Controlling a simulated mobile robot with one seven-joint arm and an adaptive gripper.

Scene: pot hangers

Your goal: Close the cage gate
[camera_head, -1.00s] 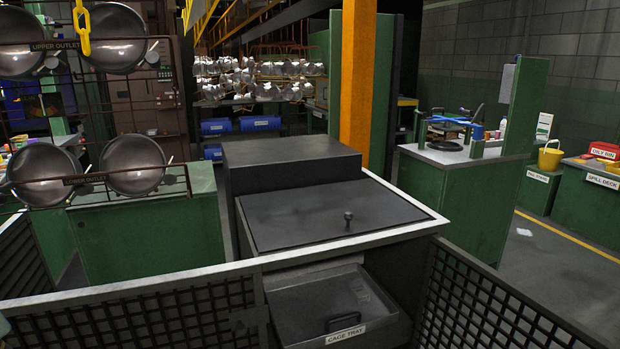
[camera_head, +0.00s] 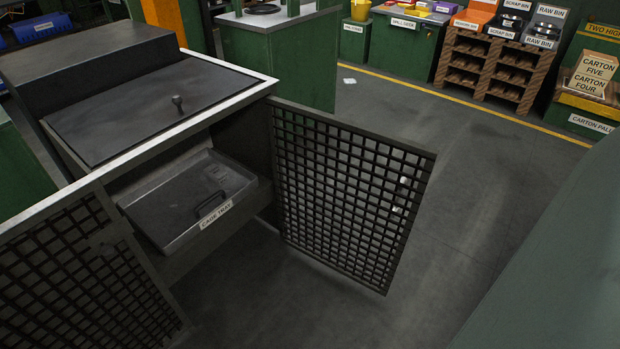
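The cage gate (camera_head: 345,190) is a dark mesh panel standing open, swung out from the right front corner of the cage cabinet. Its free edge points right, over bare floor. A second mesh panel (camera_head: 85,275) stands at the lower left, on the left side of the cabinet opening. Between them the cage tray (camera_head: 170,205), a grey tray with a dark handle and a CAGE TRAY label, shows in the opening. The cabinet's dark lid (camera_head: 150,108) with a knob is shut. My gripper is not in view.
Open grey floor (camera_head: 450,160) lies right of the gate. A large grey-green surface (camera_head: 570,270) fills the lower right corner. Wooden racks with bins (camera_head: 490,65), a carton stack (camera_head: 592,75) and green benches (camera_head: 405,35) stand at the back, beyond a yellow floor line.

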